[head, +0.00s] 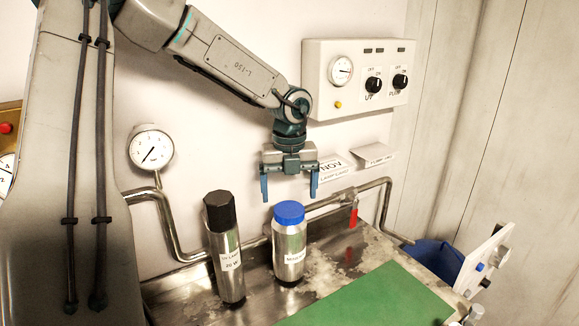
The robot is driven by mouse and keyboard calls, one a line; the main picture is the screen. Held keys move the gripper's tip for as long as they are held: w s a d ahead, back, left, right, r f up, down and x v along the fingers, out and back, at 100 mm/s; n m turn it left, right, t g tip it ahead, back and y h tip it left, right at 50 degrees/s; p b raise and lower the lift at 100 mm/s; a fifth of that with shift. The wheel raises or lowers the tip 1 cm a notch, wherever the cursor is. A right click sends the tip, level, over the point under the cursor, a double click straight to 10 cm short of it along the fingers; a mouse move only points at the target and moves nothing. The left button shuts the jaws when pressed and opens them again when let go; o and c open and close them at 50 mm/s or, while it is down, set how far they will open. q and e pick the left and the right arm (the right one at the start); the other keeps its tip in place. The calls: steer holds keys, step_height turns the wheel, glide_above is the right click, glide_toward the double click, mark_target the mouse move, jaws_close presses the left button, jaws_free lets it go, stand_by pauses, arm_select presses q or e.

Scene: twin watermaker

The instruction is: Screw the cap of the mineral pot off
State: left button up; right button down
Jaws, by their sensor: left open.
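The mineral pot (290,254) is a silver cylinder with a white label, standing upright on the metal bench. Its blue cap (289,212) sits on top of it. My left gripper (289,192) hangs above the pot with its two blue fingers pointing down, one to each side of the cap in the picture. It is open and empty, and its fingertips appear just above the cap or behind it; I cannot tell the depth. My right gripper is not in view.
A silver lamp cylinder (229,265) with a black top stands left of the pot. A pipe with a red-handled valve (353,212) runs behind. A green mat (375,300) lies in front. A control panel (358,78) and a gauge (151,148) are on the wall.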

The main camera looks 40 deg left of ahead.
mark_target(289, 210)
arm_select(q)
steer(key=f, duration=0.2)
steer(key=f+p, duration=0.1)
steer(key=f, duration=0.1)
steer(key=shift+w+a, duration=0.25)
steer(key=shift+f, duration=0.3)
steer(key=shift+s+d+f, duration=0.15)
steer(key=shift+f, duration=0.1)
steer(key=shift+c, duration=1.4)
steer(key=c, duration=0.7)
steer(key=o, duration=0.3)
steer(key=c, duration=0.6)
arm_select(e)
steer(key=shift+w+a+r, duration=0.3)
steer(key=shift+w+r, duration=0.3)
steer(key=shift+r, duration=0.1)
